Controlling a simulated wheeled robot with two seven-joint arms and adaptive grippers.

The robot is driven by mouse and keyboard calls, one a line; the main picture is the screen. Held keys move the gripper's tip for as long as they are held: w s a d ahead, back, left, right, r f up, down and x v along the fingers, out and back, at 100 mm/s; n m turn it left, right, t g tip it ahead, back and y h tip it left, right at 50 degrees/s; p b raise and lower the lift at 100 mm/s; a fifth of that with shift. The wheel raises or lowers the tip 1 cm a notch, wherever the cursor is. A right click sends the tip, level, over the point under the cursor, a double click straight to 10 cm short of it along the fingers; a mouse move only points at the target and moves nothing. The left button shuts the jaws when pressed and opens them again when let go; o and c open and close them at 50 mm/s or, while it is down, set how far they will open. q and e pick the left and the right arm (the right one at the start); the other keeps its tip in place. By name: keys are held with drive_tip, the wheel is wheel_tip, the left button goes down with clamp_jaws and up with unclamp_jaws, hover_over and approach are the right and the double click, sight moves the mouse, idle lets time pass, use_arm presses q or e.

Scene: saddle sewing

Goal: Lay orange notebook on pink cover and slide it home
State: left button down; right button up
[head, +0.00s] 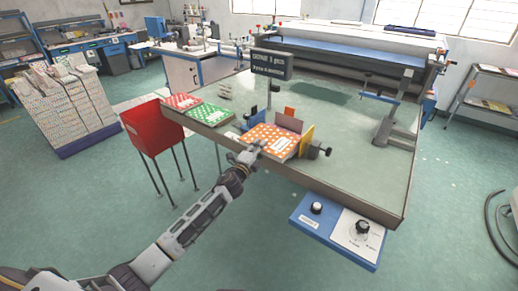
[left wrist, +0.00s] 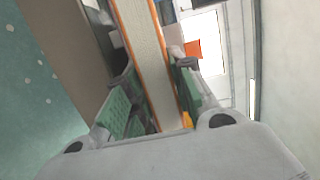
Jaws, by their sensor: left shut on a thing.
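The orange notebook (head: 276,139), with white dots and a pale label, lies nearly flat at the table's near edge among the fixture parts. My left gripper (head: 250,153) is shut on its near left edge. In the left wrist view the notebook's pale page block with orange cover edges (left wrist: 148,62) runs between the two green-padded fingers (left wrist: 152,112). My right gripper is not in view.
Red (head: 182,101) and green (head: 208,113) dotted notebooks lie to the left on the table (head: 345,150). A yellow plate (head: 307,139) and a dark clamp (head: 318,152) stand right of the orange notebook. A dark sign (head: 271,65) stands behind; a red bin (head: 153,127) is at left.

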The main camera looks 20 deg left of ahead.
use_arm(q)
drive_tip(key=c, duration=1.1)
unclamp_jaws()
drive_tip(key=shift+r, duration=0.1)
drive_tip(key=shift+f, duration=0.2)
drive_tip(key=shift+s+a, duration=0.1)
drive_tip(key=shift+s, duration=0.15)
drive_tip(key=shift+s+a+p, duration=0.2)
drive_tip(key=shift+s+a, duration=0.35)
drive_tip(key=shift+s, duration=0.9)
drive_tip(key=shift+s+a+p, duration=0.15)
drive_tip(key=shift+s+a, duration=0.35)
drive_tip(key=shift+s, duration=1)
drive_tip(key=shift+s+a+p, duration=0.2)
drive_tip(key=shift+s+a, duration=0.35)
drive_tip(key=shift+s, duration=0.9)
drive_tip(key=shift+s, duration=0.1)
drive_tip(key=shift+n, duration=0.3)
